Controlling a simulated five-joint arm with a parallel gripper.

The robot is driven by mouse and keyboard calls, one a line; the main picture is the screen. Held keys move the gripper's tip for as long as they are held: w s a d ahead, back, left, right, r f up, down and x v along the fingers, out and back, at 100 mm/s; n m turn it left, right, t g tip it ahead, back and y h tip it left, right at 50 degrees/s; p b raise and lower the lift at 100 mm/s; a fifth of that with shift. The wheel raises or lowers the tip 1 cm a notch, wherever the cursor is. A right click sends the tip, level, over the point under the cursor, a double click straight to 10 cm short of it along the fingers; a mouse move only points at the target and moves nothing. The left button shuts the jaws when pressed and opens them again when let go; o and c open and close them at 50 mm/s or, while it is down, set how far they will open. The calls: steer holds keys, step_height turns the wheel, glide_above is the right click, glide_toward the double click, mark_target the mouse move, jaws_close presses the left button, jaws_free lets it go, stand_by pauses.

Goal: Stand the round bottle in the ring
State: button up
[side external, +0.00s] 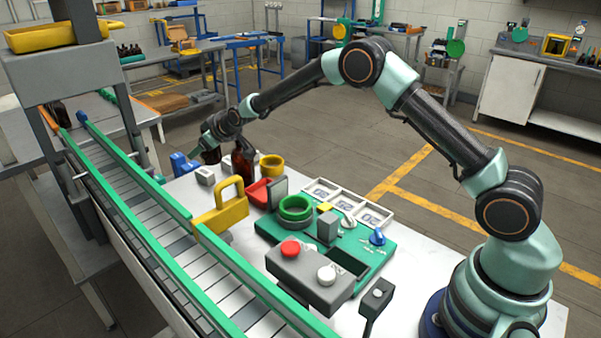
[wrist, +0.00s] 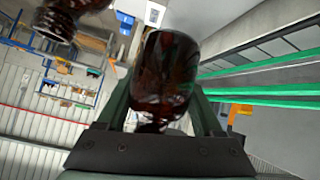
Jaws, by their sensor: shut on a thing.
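My gripper (side external: 203,147) is at the far end of the work table, shut on an amber bottle (side external: 212,156). In the wrist view the held bottle (wrist: 166,72) is dark brown and rounded, between the two green fingers. A second amber bottle (side external: 243,162) stands upright on the table just right of the gripper; in the wrist view it (wrist: 58,20) shows at the upper left. A green ring (side external: 295,208) sits on the green board, well to the right and nearer the camera. A yellow ring (side external: 271,166) stands beyond the second bottle.
A green-railed conveyor (side external: 165,205) runs along the left. A yellow padlock-like block (side external: 222,208), a red-and-grey piece (side external: 267,190) and a blue piece (side external: 181,163) stand on the table. White trays (side external: 345,201) lie behind the green board (side external: 375,252); a grey button box (side external: 308,278) is in front.

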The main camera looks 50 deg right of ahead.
mark_target(212, 195)
step_height(212, 195, down, 11)
steer(key=shift+f, duration=0.2)
stand_by(0.3)
steer(key=shift+f, duration=0.15)
steer(key=o, duration=1.4)
